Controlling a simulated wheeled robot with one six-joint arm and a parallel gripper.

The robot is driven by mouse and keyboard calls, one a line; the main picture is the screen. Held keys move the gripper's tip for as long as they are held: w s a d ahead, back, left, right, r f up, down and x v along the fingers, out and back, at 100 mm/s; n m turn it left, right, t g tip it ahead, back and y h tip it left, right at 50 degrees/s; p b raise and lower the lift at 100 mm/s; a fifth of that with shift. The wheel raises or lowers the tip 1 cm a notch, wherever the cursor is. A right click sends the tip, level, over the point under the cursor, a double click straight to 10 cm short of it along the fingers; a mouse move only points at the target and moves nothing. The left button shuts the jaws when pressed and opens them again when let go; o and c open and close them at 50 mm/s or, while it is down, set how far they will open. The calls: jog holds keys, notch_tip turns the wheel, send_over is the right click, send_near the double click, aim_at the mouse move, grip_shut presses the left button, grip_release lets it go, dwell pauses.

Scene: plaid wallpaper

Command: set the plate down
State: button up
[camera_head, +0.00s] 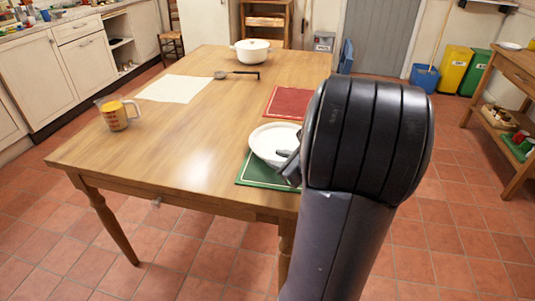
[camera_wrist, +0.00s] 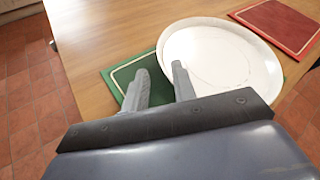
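A white round plate (camera_head: 270,142) lies over the green placemat (camera_head: 256,172) at the table's near right edge; whether it rests fully flat is hard to tell. In the wrist view the plate (camera_wrist: 222,55) covers the far right part of the green placemat (camera_wrist: 122,77). My gripper (camera_wrist: 160,78) is open, with a clear gap between its fingers at the plate's near left rim. The right finger overlaps the rim and the left finger is over the mat. In the head view my arm hides most of the gripper.
The wooden table (camera_head: 190,125) also holds a red placemat (camera_head: 287,102), a white pot (camera_head: 252,52), a dark ladle (camera_head: 236,75), a pale sheet (camera_head: 175,89) and a measuring jug (camera_head: 117,114). The table's middle is clear. A wooden side table (camera_head: 515,70) stands at right.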

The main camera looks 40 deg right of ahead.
jog(key=shift+p+v, duration=0.35)
jog(key=shift+v, duration=2.25)
jog(key=shift+o, duration=0.3)
